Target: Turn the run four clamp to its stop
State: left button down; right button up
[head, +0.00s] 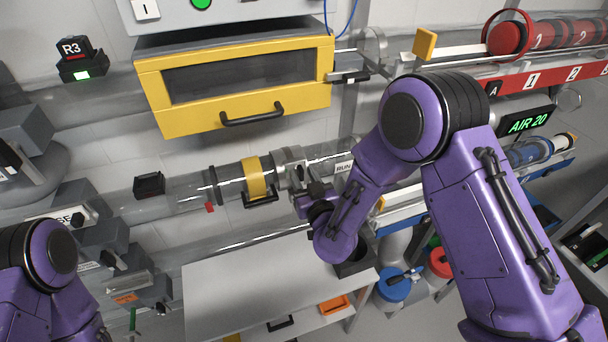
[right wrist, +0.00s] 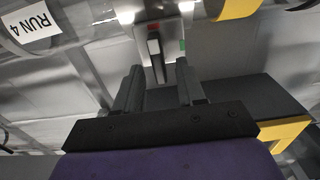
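The run four clamp (head: 288,160) is a grey block on a clear horizontal tube in the head view, beside a "RUN" label (head: 343,168). In the right wrist view the label reads RUN 4 (right wrist: 33,27). There the clamp's dark handle (right wrist: 154,50) stands on a grey plate with a red mark (right wrist: 154,26) and a green mark (right wrist: 182,44). My right gripper (right wrist: 159,70) is open, its fingers on either side of the handle's near end. I cannot tell if they touch it. In the head view the gripper (head: 300,190) is partly hidden. My left gripper is out of view.
A yellow-framed box (head: 233,128) with a black handle hangs above the tube. A yellow band (head: 254,177) sits on the tube left of the clamp. A grey bench (head: 250,285) lies below. A rack of red canisters (head: 550,35) and an AIR 20 display (head: 527,122) are at right.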

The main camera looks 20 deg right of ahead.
jog(key=shift+c, duration=0.3)
grip_shut()
jog(key=shift+d+f+m+b, duration=0.25)
jog(key=shift+m+b, duration=1.1)
jog(key=shift+m, duration=1.65)
jog(key=shift+d+f+m+b, duration=0.2)
jog(key=shift+m+b, duration=1.2)
jog(key=shift+m, duration=1.6)
jog(key=shift+d+f+m+b, duration=0.25)
jog(key=shift+m+b, duration=1.1)
jog(key=shift+m, duration=1.65)
